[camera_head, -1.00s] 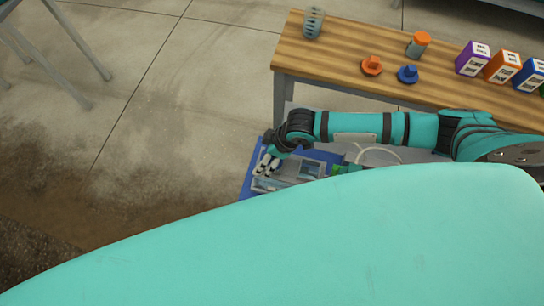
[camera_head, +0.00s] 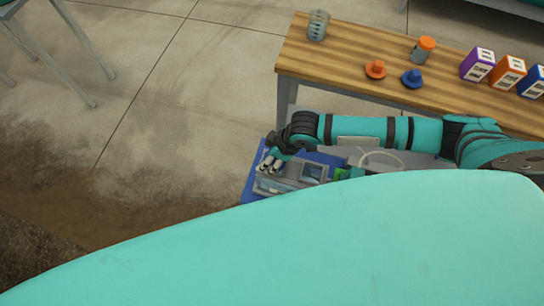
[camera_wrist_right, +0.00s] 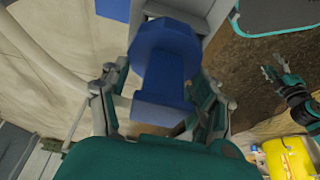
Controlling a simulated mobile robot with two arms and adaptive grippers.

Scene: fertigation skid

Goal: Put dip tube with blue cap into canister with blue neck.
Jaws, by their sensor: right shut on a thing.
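My right gripper (camera_head: 269,166) reaches in from the right in the head view, above a blue tray with grey fittings. In the right wrist view, my right gripper (camera_wrist_right: 165,110) is shut on a blue faceted cap (camera_wrist_right: 165,60) with a blue block-like lower part, which looks like the dip tube's blue cap. I cannot make out its tube. No canister with a blue neck can be made out in either view. My left gripper (camera_wrist_right: 274,70) shows at the right of the wrist view, its fingers apart and empty. It is not in the head view.
A wooden table (camera_head: 340,50) holds a ribbed grey cup (camera_head: 318,25), an orange lid (camera_head: 376,69), a blue lid (camera_head: 412,78), an orange-capped jar (camera_head: 422,50) and several labelled boxes (camera_head: 477,65). The blue tray (camera_head: 250,185) is below.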

